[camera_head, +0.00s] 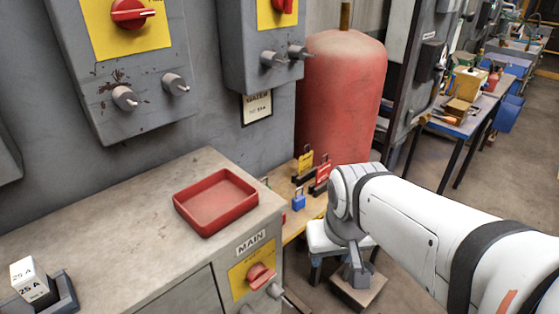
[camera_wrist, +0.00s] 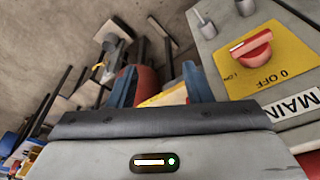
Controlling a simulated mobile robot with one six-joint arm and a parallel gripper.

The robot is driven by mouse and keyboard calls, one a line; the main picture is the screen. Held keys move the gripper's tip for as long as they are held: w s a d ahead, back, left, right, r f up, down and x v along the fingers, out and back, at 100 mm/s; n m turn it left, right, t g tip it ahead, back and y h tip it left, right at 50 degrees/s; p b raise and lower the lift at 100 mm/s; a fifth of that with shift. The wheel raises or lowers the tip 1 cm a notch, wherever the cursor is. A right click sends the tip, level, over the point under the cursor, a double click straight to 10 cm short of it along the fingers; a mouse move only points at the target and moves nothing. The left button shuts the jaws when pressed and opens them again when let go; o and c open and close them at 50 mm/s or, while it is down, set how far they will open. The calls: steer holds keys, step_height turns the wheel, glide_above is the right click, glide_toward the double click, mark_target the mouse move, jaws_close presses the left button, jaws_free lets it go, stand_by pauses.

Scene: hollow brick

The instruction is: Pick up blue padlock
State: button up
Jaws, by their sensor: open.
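The blue padlock (camera_head: 298,200) is in the head view, on a wooden shelf just right of the grey cabinet. A yellow padlock (camera_head: 305,162) and a red padlock (camera_head: 322,173) are behind it. In the wrist view my gripper (camera_wrist: 160,84) shows two blue fingers spread apart. I see no padlock held between them. I cannot make out the blue padlock in the wrist view.
The grey cabinet (camera_head: 120,235) carries an open red tray (camera_head: 215,201). Its front has a red switch (camera_head: 261,277), which also shows close by in the wrist view (camera_wrist: 250,48). A large red tank (camera_head: 342,95) stands behind the wooden shelf (camera_head: 291,231). Floor is open farther right.

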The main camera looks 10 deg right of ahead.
steer(key=o, duration=0.3)
steer(key=w+d+f+t, duration=0.1)
steer(key=w+d, duration=0.1)
steer(key=w, duration=0.3)
steer(key=w+d+f+t+h, duration=0.1)
steer(key=w+d+t, duration=0.1)
steer(key=w, duration=0.3)
steer(key=w+d+f+n+t+h, duration=0.1)
steer(key=w+d+t, duration=0.1)
steer(key=w, duration=0.2)
steer(key=shift+w+d+f+b, duration=0.35)
steer(key=shift+w+d, duration=0.05)
steer(key=n+t+y, duration=0.4)
steer(key=n+y, duration=0.1)
steer(key=y, duration=0.4)
glide_toward(295, 199)
steer(key=w+f, duration=0.3)
steer(key=w, duration=0.1)
steer(key=shift+a+f+b, duration=0.2)
steer(key=shift+f+b, duration=0.2)
steer(key=shift+w+a+f, duration=0.1)
steer(key=shift+w+a, duration=0.05)
steer(key=shift+a, duration=0.1)
steer(key=x, duration=0.7)
steer(key=shift+w+r, duration=0.25)
steer(key=shift+r, duration=0.15)
steer(key=c, duration=1.1)
